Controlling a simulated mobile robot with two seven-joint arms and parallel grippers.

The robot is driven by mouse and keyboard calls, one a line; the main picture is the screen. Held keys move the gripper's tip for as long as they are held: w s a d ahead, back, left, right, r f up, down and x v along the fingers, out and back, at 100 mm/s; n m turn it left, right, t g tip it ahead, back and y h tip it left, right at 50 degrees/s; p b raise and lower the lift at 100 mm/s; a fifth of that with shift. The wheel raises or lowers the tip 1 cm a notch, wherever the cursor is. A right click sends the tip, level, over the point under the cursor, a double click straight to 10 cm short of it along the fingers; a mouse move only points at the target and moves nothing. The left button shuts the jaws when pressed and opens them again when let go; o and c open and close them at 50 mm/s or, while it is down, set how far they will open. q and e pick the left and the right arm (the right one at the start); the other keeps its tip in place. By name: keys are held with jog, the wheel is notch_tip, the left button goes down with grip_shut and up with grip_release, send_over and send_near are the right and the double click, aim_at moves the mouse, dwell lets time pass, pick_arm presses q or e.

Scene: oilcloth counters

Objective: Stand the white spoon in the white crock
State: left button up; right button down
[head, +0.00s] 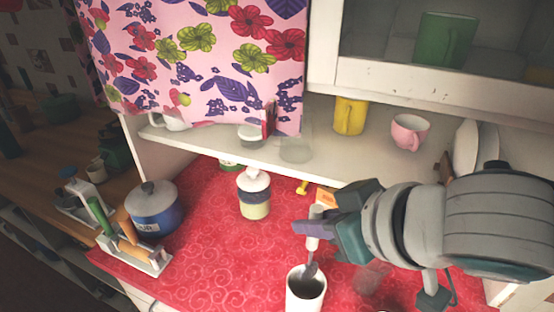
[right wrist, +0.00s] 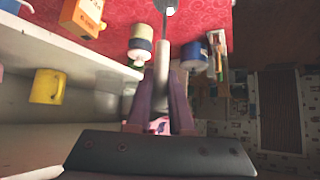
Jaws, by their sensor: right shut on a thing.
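The white crock (head: 304,296) stands upright at the front edge of the red cloth, its dark mouth facing up. My right gripper (head: 314,227) is above and behind it, shut on the handle of the white spoon (head: 313,243). The spoon hangs nearly upright with its greyish bowl down at the crock's mouth. I cannot tell whether the bowl is inside the rim or just above it. In the right wrist view the spoon's handle (right wrist: 163,62) runs out from between the fingers of the right gripper (right wrist: 161,85). My left gripper is not in view.
A lidded jar (head: 254,196) stands behind the crock. A blue pot (head: 153,208) and a rack of coloured-handled utensils (head: 135,252) are at left. An orange box (head: 326,196) is near my gripper. The shelf above holds a yellow mug (head: 349,116) and a pink cup (head: 409,132).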

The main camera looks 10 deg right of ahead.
aim_at(309, 264)
notch_tip(309, 264, down, 4)
jog(key=b, duration=0.2)
jog(key=shift+f+b, duration=0.1)
jog(key=shift+b, duration=0.3)
jog(key=shift+f+b, duration=1.3)
jog(key=shift+f, duration=0.35)
jog(key=c, duration=0.7)
grip_release()
jog(key=v, duration=1)
